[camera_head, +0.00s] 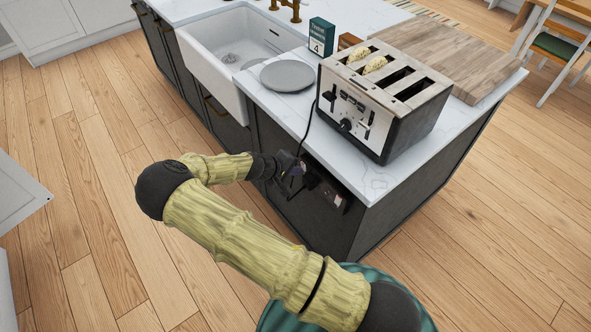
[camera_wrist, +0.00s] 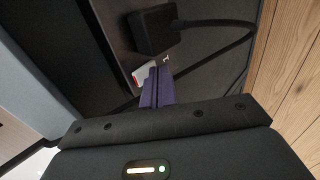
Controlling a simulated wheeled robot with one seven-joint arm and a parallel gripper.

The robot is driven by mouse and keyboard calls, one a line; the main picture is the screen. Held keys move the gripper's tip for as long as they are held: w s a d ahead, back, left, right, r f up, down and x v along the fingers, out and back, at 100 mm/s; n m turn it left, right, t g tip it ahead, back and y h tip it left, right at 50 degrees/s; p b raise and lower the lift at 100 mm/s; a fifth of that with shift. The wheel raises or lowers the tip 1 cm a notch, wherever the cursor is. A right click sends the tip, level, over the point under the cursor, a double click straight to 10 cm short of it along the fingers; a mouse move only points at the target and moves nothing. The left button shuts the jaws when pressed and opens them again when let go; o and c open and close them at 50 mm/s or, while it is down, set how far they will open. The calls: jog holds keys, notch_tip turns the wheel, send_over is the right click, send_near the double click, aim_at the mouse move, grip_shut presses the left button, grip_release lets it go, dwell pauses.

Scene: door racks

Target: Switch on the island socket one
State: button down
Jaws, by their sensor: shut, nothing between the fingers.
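The island socket is a dark panel on the island's side below the toaster, and it shows in the head view (camera_head: 333,196). In the wrist view a black plug (camera_wrist: 154,30) sits in it with a cable running right. A small white and red part (camera_wrist: 143,76), which looks like a switch, shows just beyond and left of my fingertips. My gripper (camera_head: 299,170) is at the island's side, by the left end of the socket panel. Its purple fingers (camera_wrist: 156,84) are shut and empty. The fingers partly hide the switch; I cannot tell whether they touch it.
The toaster (camera_head: 382,98) stands on the island top (camera_head: 300,118), with bread in its slots and its cord hanging over the edge near my gripper. A grey plate (camera_head: 287,75), a green box (camera_head: 321,37) and a sink (camera_head: 232,60) are farther back.

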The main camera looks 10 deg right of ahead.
jog(key=shift+s+r+p, duration=0.15)
jog(key=shift+r+p, duration=0.35)
jog(key=shift+r, duration=0.35)
jog(key=s+a+r+b, duration=0.1)
jog(key=s+a+r, duration=0.1)
jog(key=a, duration=0.3)
jog(key=s+a+r, duration=0.2)
jog(key=s+a, duration=0.1)
jog(key=a, duration=0.3)
jog(key=shift+s+r+b, duration=0.3)
jog(key=shift+b, duration=0.05)
jog(key=shift+a, duration=0.1)
